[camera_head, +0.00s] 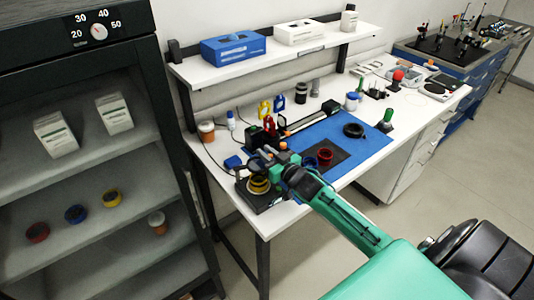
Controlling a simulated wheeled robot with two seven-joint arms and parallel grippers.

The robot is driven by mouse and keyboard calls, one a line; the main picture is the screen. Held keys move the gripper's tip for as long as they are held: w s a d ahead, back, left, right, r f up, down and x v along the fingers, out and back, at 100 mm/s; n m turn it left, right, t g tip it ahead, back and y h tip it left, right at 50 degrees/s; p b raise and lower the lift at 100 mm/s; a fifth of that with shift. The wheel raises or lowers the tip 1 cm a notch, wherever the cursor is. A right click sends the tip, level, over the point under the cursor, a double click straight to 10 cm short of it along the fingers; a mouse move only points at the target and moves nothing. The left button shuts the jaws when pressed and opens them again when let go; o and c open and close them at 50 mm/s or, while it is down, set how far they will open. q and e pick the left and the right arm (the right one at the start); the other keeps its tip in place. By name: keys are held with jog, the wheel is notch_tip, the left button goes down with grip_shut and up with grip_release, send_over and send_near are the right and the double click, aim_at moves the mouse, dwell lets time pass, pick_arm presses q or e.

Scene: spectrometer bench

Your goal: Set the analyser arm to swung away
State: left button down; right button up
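My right gripper (268,161) reaches in from the lower right, over the left front part of the white bench. It is small and dark here, and I cannot tell whether its fingers are open or shut. Just below and left of it is a black instrument base (266,200) carrying a yellow and black round part (259,184) near the bench's front left corner. My gripper hides part of this instrument. I cannot make out the analyser arm or which way it is swung. My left gripper is not in view.
A blue mat (360,150) holds a black ring (354,130) and a red ring (325,155). Red, yellow and blue holders (265,108) and a black rail (309,118) stand behind. A dark cabinet (90,150) stands left of the bench.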

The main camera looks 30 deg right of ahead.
jog(key=o, duration=0.3)
jog(key=shift+s+f, duration=0.15)
jog(key=shift+s, duration=0.2)
jog(key=shift+s+d+r+b, duration=0.15)
jog(key=shift+s+b, duration=0.5)
jog(key=shift+s, duration=1.5)
jog(key=shift+s+d+b, duration=0.3)
jog(key=shift+s+b, duration=0.3)
jog(key=shift+s, duration=1.6)
jog(key=shift+s+d+r+b, duration=0.15)
jog(key=shift+s+b, duration=0.5)
jog(key=shift+s, duration=1.5)
jog(key=shift+d+f, duration=0.1)
